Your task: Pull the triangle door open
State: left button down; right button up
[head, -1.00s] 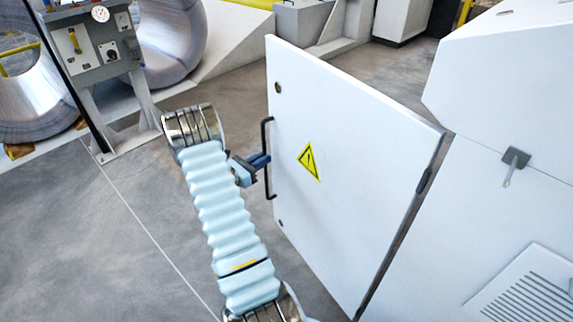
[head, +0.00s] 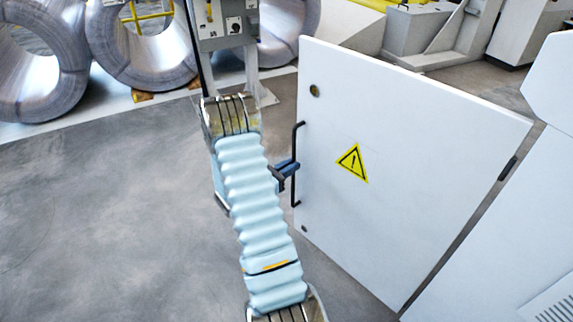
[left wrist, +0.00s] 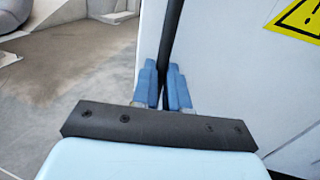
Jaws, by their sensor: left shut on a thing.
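The triangle door (head: 400,170) is a white cabinet door with a yellow warning triangle (head: 352,163). It stands swung out from the white cabinet (head: 500,230) on the right. A black vertical bar handle (head: 297,150) is on the door's left side. My left gripper (head: 288,170) is shut on the handle at about its middle. In the left wrist view the blue fingers (left wrist: 165,88) sit on both sides of the black bar (left wrist: 172,40). Part of the triangle shows there at the top right. My right gripper is not in view.
Large metal wire coils (head: 140,40) stand at the back left. A grey control box on a post (head: 225,22) stands behind my left arm. Grey machinery (head: 415,30) is behind the door. The floor to the left (head: 110,220) is clear.

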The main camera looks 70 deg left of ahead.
pick_arm(q)
jog(key=shift+w+d+f, duration=0.1)
jog(key=shift+w+d, duration=0.15)
jog(key=shift+d, duration=0.15)
jog(key=c, duration=1.2)
grip_release()
jog(key=shift+o, duration=0.2)
jog(key=shift+a, duration=0.1)
jog(key=v, duration=1.3)
jog(key=shift+s+b, duration=0.4)
jog(key=shift+b, duration=0.05)
